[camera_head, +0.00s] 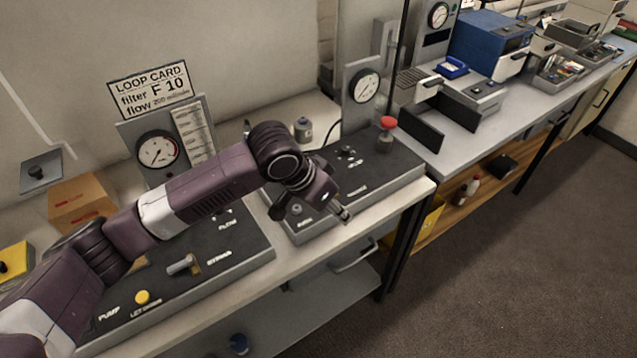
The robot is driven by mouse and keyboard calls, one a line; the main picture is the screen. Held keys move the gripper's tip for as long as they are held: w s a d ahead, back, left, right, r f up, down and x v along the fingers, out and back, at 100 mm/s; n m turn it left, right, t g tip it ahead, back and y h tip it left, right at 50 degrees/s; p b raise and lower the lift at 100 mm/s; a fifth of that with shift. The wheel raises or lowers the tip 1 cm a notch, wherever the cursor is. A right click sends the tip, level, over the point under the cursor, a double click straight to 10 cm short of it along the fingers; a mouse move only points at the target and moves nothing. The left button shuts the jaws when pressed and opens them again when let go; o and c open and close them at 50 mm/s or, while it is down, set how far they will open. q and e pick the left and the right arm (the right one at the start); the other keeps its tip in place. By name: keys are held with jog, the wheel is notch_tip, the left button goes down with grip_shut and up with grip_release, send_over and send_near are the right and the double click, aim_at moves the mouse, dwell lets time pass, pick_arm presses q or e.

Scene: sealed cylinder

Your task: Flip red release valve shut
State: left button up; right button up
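A valve with a round red cap (387,123) on a grey stem stands upright at the back right of the right black control panel (385,165). My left arm comes in from the left across the bench. My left gripper (309,210) is over the front left part of that panel, to the left of and nearer than the red valve, and apart from it. Its two fingers look spread, with nothing held between them. A small grey knob (297,209) on the panel shows between the fingers; I cannot tell if they touch it. My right gripper is out of view.
A round gauge (366,86) stands behind the red valve. My arm partly covers the left panel (235,258), which has a yellow button (142,297) and a lever (182,264). A sign reading "LOOP CARD" (150,90) stands behind. Blue equipment (490,42) is on the right bench.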

pick_arm(q)
jog(key=w+a+r+y, duration=0.2)
jog(key=w+a+r, duration=0.3)
jog(key=a+r, duration=0.1)
jog(key=shift+n, duration=0.4)
jog(key=x, duration=0.2)
jog(key=p+x, duration=0.1)
jog(key=x, duration=0.2)
jog(key=p+x, duration=0.1)
jog(key=x, duration=0.1)
jog(key=shift+w+d+f, duration=0.2)
jog(key=shift+d, duration=0.25)
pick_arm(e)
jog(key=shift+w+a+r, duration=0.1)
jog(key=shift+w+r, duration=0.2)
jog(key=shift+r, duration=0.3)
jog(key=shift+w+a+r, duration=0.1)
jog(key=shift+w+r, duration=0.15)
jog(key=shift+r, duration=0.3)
pick_arm(q)
grip_shut()
